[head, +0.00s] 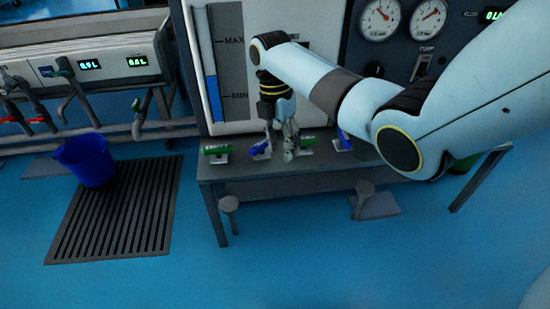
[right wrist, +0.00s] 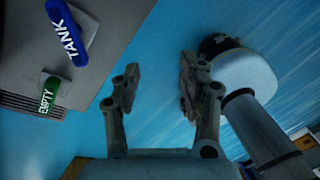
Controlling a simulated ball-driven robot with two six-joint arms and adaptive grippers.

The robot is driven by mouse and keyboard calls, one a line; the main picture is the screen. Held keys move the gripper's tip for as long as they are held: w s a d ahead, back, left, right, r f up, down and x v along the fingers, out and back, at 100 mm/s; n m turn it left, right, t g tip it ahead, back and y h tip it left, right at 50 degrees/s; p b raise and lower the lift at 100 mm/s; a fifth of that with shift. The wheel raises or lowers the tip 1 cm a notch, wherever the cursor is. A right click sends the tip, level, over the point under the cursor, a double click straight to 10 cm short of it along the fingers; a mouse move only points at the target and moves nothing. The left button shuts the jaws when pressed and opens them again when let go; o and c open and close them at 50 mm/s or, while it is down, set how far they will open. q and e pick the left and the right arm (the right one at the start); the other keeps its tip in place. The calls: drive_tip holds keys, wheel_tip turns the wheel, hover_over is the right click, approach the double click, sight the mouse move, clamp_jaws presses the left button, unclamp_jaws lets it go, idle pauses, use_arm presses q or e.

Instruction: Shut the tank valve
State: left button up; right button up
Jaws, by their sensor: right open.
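The tank valve has a blue handle marked TANK (right wrist: 67,35) at the upper left of the right wrist view. In the head view it looks to be the blue handle (head: 260,149) on the bench, just left of my right gripper (head: 287,150). In the right wrist view my right gripper (right wrist: 158,80) is open, with nothing between its fingers. The blue handle lies left of the fingers, apart from them in that view. In the head view I cannot tell whether they touch. My left gripper is not in view.
A green handle marked EMPTY (right wrist: 50,92) is beside the tank handle. Another green handle (head: 309,142) and a blue one (head: 343,138) lie to the right on the bench (head: 290,182). A level gauge (head: 228,60) stands behind. A blue bucket (head: 88,160) is at left.

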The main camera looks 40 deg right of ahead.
sight(261, 143)
drive_tip(key=w+r+t+b, duration=0.2)
drive_tip(key=w+r, duration=0.4)
drive_tip(key=w, duration=0.4)
drive_tip(key=f+b, duration=0.2)
drive_tip(key=f, duration=0.1)
drive_tip(key=f+b, duration=0.2)
drive_tip(key=f, duration=0.2)
drive_tip(key=d+f+b, duration=0.1)
drive_tip(key=f+b, duration=0.1)
drive_tip(key=f, duration=0.2)
drive_tip(key=shift+f, duration=0.5)
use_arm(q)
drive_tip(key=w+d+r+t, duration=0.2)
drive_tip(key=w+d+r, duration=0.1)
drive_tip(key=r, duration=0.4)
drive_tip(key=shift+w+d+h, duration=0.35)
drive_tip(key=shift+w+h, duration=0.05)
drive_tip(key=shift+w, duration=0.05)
use_arm(e)
drive_tip(key=shift+r, duration=0.1)
clamp_jaws()
